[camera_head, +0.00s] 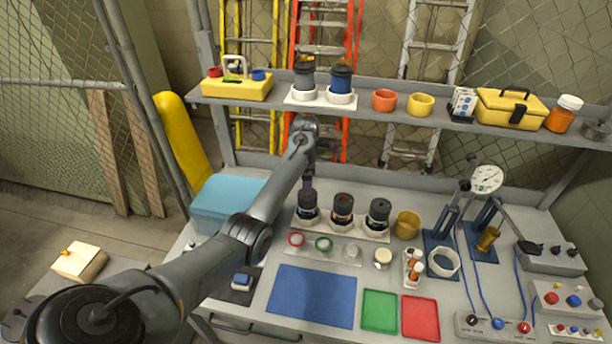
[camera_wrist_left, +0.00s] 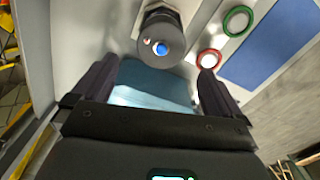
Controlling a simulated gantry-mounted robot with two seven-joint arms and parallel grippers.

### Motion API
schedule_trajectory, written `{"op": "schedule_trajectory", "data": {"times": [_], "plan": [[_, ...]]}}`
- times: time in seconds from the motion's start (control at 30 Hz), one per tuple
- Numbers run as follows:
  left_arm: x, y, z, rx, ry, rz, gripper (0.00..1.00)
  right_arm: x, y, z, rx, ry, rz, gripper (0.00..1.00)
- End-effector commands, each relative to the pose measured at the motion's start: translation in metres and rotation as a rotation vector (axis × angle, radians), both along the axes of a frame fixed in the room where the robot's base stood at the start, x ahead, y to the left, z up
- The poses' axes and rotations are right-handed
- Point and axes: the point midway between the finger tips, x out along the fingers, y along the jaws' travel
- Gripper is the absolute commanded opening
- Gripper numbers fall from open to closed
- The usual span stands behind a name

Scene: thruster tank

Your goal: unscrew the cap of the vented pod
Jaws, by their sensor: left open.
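Three dark-capped pods stand upright in a row in a white rack (camera_head: 350,231) on the bench: the left pod (camera_head: 307,212), the middle pod (camera_head: 342,206) and the right pod (camera_head: 378,213). I cannot tell by looks which one is vented. My left gripper (camera_head: 307,184) points down just above the left pod. In the left wrist view, my open, empty fingers (camera_wrist_left: 158,68) are spread apart. A dark round cap (camera_wrist_left: 160,36) with a blue spot and a small pale spot shows beyond the fingertips, not between them. My right gripper is in neither view.
A red ring (camera_head: 296,239), a green ring (camera_head: 324,244) and a blue mat (camera_head: 312,296) lie in front of the rack. A light-blue box (camera_head: 224,200) stands at left. A shelf (camera_head: 400,115) with two more pods runs behind.

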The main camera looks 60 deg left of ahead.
Motion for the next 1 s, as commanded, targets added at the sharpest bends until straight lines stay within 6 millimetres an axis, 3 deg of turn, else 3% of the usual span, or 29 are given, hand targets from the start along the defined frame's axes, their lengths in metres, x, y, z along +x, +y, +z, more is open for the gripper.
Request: {"op": "schedule_trajectory", "data": {"times": [0.3, 0.5, 1.0], "plan": [[-0.001, -0.001, -0.051, -0.004, 0.003, 0.0, 1.0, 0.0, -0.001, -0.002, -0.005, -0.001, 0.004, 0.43], [-0.001, -0.001, -0.075, -0.003, 0.003, -0.001, 1.0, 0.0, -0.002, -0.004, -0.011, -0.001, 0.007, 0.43], [0.0, -0.001, -0.087, -0.002, 0.001, -0.001, 1.0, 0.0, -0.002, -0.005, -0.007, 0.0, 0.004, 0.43]]}}
